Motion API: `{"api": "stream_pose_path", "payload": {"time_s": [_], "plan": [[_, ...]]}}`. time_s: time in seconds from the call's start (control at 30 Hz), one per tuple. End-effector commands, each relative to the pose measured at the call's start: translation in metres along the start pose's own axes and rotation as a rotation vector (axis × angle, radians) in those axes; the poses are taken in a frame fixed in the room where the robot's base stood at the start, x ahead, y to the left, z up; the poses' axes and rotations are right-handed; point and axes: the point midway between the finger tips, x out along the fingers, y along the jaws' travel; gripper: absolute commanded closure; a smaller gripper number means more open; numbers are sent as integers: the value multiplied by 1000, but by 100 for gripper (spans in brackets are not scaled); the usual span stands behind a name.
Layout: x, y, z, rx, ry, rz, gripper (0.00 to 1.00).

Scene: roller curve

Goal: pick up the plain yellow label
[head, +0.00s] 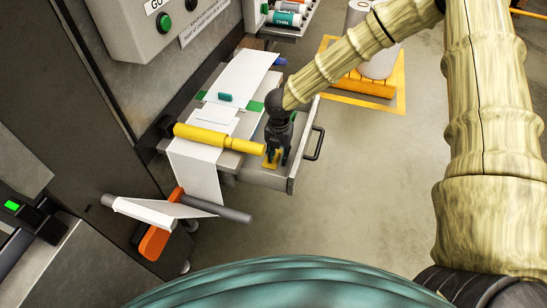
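A small yellow label (271,163) lies at the front of the open drawer, below the end of the yellow roller. Part of it is hidden by my gripper (276,157). My gripper is dark and points down right over the label. Its two fingers look apart, with a gap between them. Whether the fingertips touch the label cannot be told at this size. No print can be made out on the label.
A yellow roller (215,138) lies across the white paper web (243,76), close left of my gripper. The open drawer (292,172) has a dark handle (315,143) on its right. A grey roller (232,214) sticks out below.

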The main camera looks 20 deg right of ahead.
Motion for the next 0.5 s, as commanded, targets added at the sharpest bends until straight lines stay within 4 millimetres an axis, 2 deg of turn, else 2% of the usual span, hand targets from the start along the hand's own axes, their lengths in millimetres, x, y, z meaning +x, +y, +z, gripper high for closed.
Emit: {"api": "stream_pose_path", "payload": {"time_s": [0.13,0.3,0.5], "plan": [[0,0,0,0,0,0,70],[0,0,0,0,0,0,99],[0,0,0,0,0,0,100]]}}
